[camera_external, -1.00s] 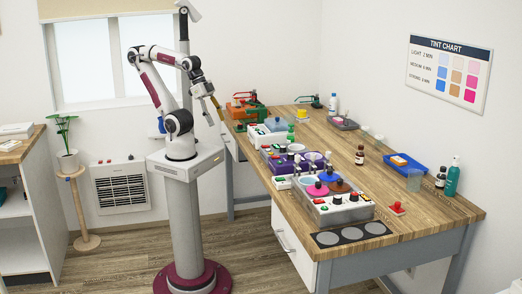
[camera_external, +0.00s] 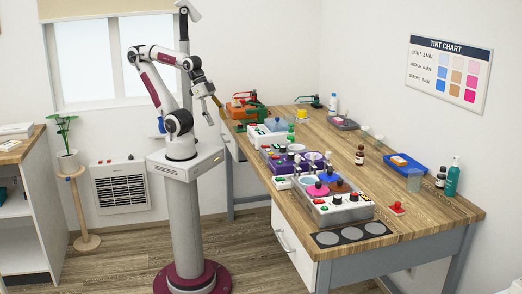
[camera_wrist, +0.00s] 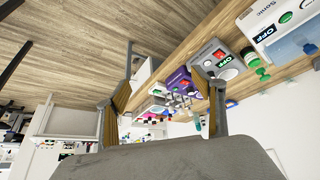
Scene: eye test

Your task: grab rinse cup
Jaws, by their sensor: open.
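A clear, slightly bluish cup (camera_external: 414,180), which looks like the rinse cup, stands upright on the right side of the wooden table (camera_external: 440,213), beside the blue tray. I cannot make it out surely in the wrist view. My gripper (camera_external: 213,112) is up at the table's far left edge, well away from the cup. In the wrist view my gripper (camera_wrist: 162,78) shows two tan-padded fingers spread apart, with nothing held between them.
A blue tray (camera_external: 393,168) and dark bottles (camera_external: 440,178) flank the cup; a teal pump bottle (camera_external: 453,178) stands to its right. A red-handled stamp (camera_external: 397,208) lies in front. Ultrasonic-type machines (camera_external: 340,207) line the table's left side. The table's middle is mostly clear.

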